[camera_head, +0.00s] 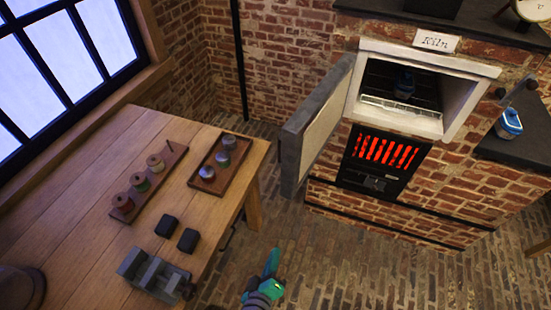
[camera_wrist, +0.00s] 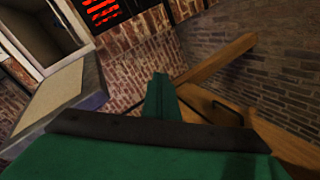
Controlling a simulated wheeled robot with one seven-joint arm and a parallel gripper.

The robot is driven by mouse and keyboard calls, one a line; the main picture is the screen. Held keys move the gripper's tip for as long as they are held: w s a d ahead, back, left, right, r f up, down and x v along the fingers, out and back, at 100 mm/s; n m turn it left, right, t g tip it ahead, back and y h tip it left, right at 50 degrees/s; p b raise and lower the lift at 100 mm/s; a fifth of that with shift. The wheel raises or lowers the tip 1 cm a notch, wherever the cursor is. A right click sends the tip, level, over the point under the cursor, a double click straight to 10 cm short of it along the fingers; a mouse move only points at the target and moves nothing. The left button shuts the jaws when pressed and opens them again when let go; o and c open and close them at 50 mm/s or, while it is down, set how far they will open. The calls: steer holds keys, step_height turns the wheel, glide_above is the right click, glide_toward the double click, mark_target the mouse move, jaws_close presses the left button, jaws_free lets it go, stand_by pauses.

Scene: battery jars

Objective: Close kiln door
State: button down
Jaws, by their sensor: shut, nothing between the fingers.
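The kiln (camera_head: 432,60) is set in brick at the upper right, with a white frame and a label above its mouth. Its thick grey door (camera_head: 318,125) stands wide open, swung out to the left.
A wooden table (camera_head: 90,225) at the left holds spools, domed pieces, black blocks and a grey vise (camera_head: 155,275). A red-glowing grate (camera_head: 384,150) lies below the kiln mouth. Another blue jar (camera_head: 508,124) stands on a dark ledge. The brick floor (camera_head: 330,255) before the kiln is clear.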

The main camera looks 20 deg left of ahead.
steer(key=w+a+r+n+t+h, duration=0.1)
steer(key=w+a+r+n+h, duration=0.1)
steer(key=w+a+r, duration=0.4)
steer(key=w+a+r+m+t+h, duration=0.1)
steer(key=w+a+r+h, duration=0.2)
steer(key=r, duration=0.6)
steer(key=w+a+r+t+h, duration=0.1)
steer(key=a+r+h, duration=0.35)
steer(key=r, duration=0.45)
steer(key=w+d, duration=0.7)
steer(key=d, duration=0.1)
steer(key=shift+w+r+y, duration=0.15)
steer(key=shift+w+y, duration=0.2)
